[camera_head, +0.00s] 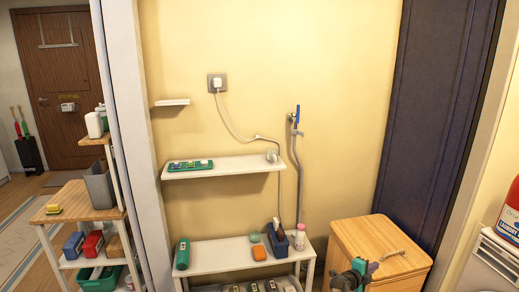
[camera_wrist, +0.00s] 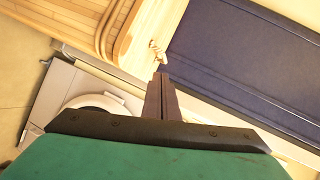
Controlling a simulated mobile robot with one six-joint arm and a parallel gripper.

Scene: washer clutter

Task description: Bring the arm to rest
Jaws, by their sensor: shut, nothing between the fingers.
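My gripper (camera_head: 358,268) shows at the bottom edge of the head view, in front of the wooden box (camera_head: 382,240). Only its dark and green end is in that frame. In the wrist view my gripper (camera_wrist: 161,76) has its fingers together, with nothing held between them. Its tips overlap the lower edge of the dark blue panel (camera_wrist: 240,50), and I cannot tell the gap in depth. The wooden box (camera_wrist: 95,25), with a rope handle, is above and left of the fingers. The rest of the arm is hidden.
A white shelf unit (camera_head: 225,258) holding bottles and boxes stands left of my gripper. A wall shelf (camera_head: 235,168) bears a green tray. A wooden cart (camera_head: 85,212) is far left. A white appliance (camera_head: 490,262) with a red bottle (camera_head: 511,215) on it stands right.

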